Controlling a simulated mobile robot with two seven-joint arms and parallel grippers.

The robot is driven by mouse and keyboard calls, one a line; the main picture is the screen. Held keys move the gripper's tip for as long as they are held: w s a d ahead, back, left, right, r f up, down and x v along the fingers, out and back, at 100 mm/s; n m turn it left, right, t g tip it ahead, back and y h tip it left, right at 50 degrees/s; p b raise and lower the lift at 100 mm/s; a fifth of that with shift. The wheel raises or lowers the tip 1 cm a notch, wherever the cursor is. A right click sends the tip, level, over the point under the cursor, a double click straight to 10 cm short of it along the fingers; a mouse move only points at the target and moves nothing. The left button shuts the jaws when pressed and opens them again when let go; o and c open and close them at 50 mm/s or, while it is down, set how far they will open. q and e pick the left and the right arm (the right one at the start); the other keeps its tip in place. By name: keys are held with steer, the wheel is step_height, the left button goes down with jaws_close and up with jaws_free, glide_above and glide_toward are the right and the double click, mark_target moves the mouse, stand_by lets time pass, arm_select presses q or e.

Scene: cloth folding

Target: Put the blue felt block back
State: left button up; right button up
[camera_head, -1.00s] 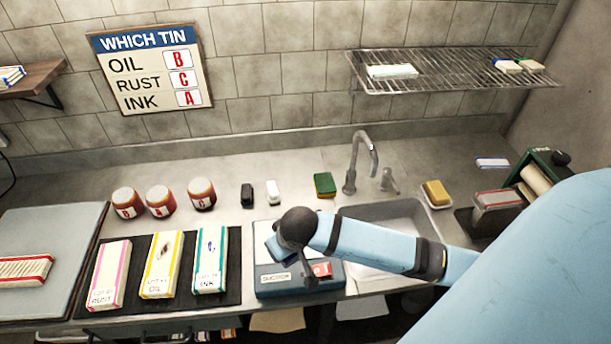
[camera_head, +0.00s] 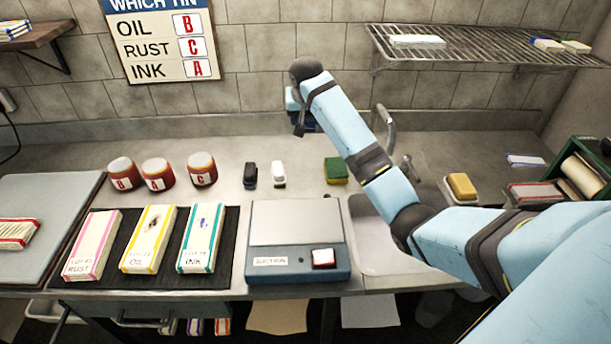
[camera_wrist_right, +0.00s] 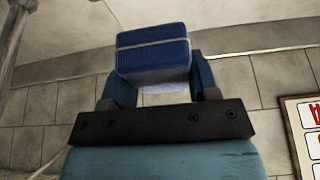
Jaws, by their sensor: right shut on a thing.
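My right gripper (camera_head: 300,112) is raised in front of the tiled back wall, above the rear of the counter. In the right wrist view, the blue felt block (camera_wrist_right: 152,52) sits between its two blue fingers, with a pale line across it and a whitish underside. The gripper (camera_wrist_right: 152,92) is shut on it. In the head view, my wrist mostly hides the block. My left gripper is not in view.
A blue-grey suction box (camera_head: 296,222) stands clear at the counter front. Labelled cloth packs (camera_head: 148,238) lie on a black mat to its left. Jars (camera_head: 158,174), black and white blocks (camera_head: 278,174) and a green sponge (camera_head: 336,170) stand behind. A tap (camera_head: 384,125) rises by my arm.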

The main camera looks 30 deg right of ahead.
glide_above(305, 172)
steer(key=s, duration=0.1)
steer(key=f, duration=1.3)
steer(key=shift+s+a+f, duration=0.1)
steer(key=shift+a+f, duration=0.25)
steer(key=shift+f, duration=0.05)
step_height(305, 172, down, 4)
steer(key=shift+f, duration=0.1)
steer(key=shift+f, duration=0.1)
steer(key=o, duration=0.8)
steer(key=shift+r, duration=0.25)
steer(key=v, duration=1.2)
